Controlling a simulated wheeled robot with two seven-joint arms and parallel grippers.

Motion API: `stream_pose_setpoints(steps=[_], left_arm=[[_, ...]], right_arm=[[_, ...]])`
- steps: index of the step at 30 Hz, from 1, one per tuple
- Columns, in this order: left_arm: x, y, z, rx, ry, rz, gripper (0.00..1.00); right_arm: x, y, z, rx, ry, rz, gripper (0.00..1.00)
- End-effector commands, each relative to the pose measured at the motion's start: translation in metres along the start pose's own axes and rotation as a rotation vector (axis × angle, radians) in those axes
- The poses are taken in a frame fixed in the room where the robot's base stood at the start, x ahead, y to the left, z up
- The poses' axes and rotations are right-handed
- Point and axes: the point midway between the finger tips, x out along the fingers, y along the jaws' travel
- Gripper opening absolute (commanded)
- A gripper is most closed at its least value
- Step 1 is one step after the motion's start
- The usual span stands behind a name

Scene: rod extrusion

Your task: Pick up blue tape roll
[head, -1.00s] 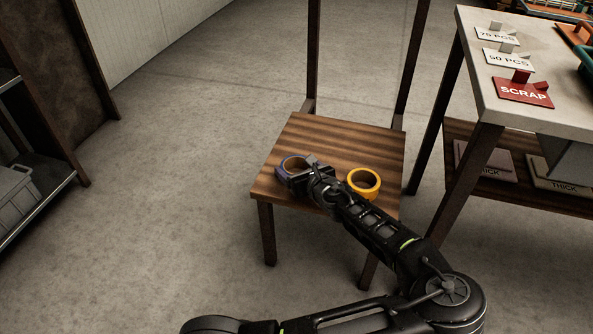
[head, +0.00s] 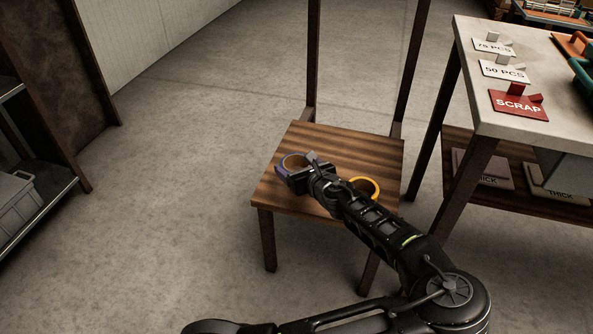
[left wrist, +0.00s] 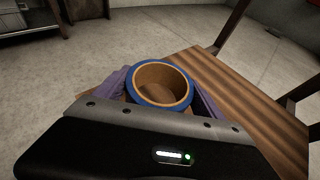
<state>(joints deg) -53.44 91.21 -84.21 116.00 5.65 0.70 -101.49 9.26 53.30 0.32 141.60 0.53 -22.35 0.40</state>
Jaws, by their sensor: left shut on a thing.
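The blue tape roll (head: 294,161) has a tan inner core and is at the left side of the wooden chair seat (head: 350,141). It also shows in the left wrist view (left wrist: 160,84), between two purple fingers. My left gripper (head: 289,169) is shut on the roll, with a finger on either side. The gripper hides part of the roll in the head view. I cannot tell for sure whether the roll is clear of the seat. My right gripper is not in view.
A yellow tape roll (head: 365,187) sits on the seat, partly hidden behind my left arm. A workbench (head: 480,112) with label signs, including a red SCRAP sign (head: 519,104), stands at right. A shelf with a grey bin (head: 22,205) is at far left. Open floor lies between.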

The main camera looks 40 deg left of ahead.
Motion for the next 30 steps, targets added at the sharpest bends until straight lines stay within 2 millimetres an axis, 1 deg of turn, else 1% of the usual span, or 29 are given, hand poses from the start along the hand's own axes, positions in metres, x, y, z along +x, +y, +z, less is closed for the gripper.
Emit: stream_pose_setpoints(steps=[1,3,6,9,13,30], left_arm=[[-0.007,0.000,0.016,-0.003,0.000,-0.001,0.32],[-0.012,0.000,0.028,-0.003,0.000,-0.002,0.32],[-0.018,-0.001,0.043,-0.002,0.000,-0.002,0.32],[-0.022,0.000,0.052,-0.001,0.000,-0.001,0.32],[-0.023,0.000,0.056,0.001,0.000,0.000,0.32],[-0.023,0.000,0.055,0.001,0.000,-0.001,0.32]], right_arm=[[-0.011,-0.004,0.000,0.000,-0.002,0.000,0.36],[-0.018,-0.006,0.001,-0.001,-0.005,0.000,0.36],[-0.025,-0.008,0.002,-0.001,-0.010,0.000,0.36],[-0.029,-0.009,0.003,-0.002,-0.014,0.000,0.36],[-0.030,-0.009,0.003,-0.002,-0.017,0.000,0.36],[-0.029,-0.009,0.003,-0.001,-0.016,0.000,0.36]])
